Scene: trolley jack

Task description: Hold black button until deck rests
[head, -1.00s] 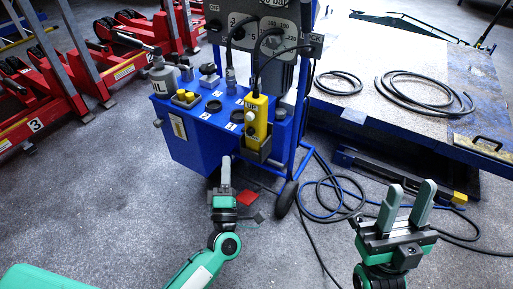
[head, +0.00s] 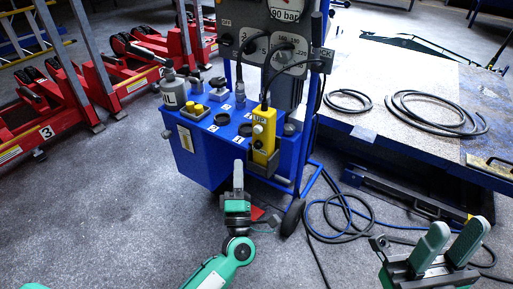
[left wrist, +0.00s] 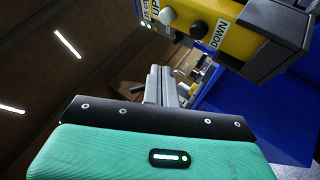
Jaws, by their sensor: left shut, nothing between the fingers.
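The yellow pendant (head: 264,138) sits upright in a holder on the front of the blue trolley. In the left wrist view, its yellow face carries a white button (left wrist: 167,16) near "UP" and a black button (left wrist: 199,29) beside "DOWN". My left gripper (head: 238,165) is shut and empty, just below and left of the pendant. Its fingers (left wrist: 170,88) point toward the pendant and appear apart from the black button. My right gripper (head: 457,232) is open and empty at lower right. The deck (head: 430,85) is a speckled platform at right, with a dark gap under its near edge.
Coiled cables (head: 425,108) lie on the deck. Red lifting stands (head: 70,110) are at left.

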